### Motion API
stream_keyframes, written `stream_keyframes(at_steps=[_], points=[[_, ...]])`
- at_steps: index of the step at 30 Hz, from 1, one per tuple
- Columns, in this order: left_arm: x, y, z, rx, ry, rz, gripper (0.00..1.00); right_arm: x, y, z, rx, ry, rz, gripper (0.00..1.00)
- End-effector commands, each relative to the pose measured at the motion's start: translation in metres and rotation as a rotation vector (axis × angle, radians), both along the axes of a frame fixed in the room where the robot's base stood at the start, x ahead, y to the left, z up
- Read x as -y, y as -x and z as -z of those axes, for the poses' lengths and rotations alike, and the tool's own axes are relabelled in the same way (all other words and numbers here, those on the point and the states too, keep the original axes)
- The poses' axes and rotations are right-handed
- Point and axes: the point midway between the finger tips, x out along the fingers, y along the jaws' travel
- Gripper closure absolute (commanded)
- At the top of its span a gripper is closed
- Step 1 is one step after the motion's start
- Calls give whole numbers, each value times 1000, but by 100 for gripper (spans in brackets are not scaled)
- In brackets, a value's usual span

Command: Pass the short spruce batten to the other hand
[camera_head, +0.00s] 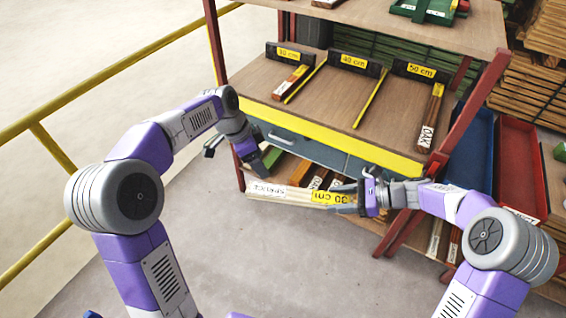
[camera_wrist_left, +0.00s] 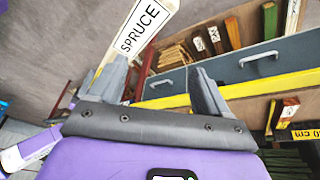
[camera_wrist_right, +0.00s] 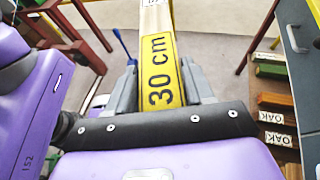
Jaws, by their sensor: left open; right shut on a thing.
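The short spruce batten (camera_head: 292,193) is pale wood with a white SPRUCE label at its left end and a yellow 30 cm label at its right end. My right gripper (camera_head: 352,195) is shut on the 30 cm end and holds the batten roughly level in front of the shelf rack. In the right wrist view the yellow label (camera_wrist_right: 160,72) lies between the fingers. My left gripper (camera_head: 236,158) is open and empty above the SPRUCE end. In the left wrist view that end (camera_wrist_left: 143,32) shows beyond the left finger, partly hidden by it, not visibly gripped.
The rack's wooden shelf (camera_head: 330,108) has bins marked 30, 40 and 50 cm and a yellow front edge. Grey drawers (camera_head: 300,145) and more labelled battens are below. A red post (camera_head: 470,105) stands right. A yellow railing (camera_head: 80,95) runs left. The floor in front is clear.

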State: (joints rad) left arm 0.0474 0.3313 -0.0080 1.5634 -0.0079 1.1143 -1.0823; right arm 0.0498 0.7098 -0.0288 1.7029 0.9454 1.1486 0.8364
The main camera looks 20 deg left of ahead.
Motion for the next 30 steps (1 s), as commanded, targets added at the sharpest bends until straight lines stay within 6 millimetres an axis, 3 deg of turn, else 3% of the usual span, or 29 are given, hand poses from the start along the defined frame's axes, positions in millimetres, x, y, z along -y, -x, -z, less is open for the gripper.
stream_keyframes(at_steps=[3, 6, 12, 30], points=[[40, 9, -16, 36, 8, 250, 22, 0, 0, 0, 1, -1, 0, 84], [61, 17, -25, 57, 15, 393, 22, 0, 0, 0, 1, -1, 0, 84], [78, 23, -26, 72, 21, 501, 22, 0, 0, -1, 1, -1, 0, 84], [115, 21, 66, 70, 21, 499, 22, 0, 0, -1, 1, -1, 0, 84]])
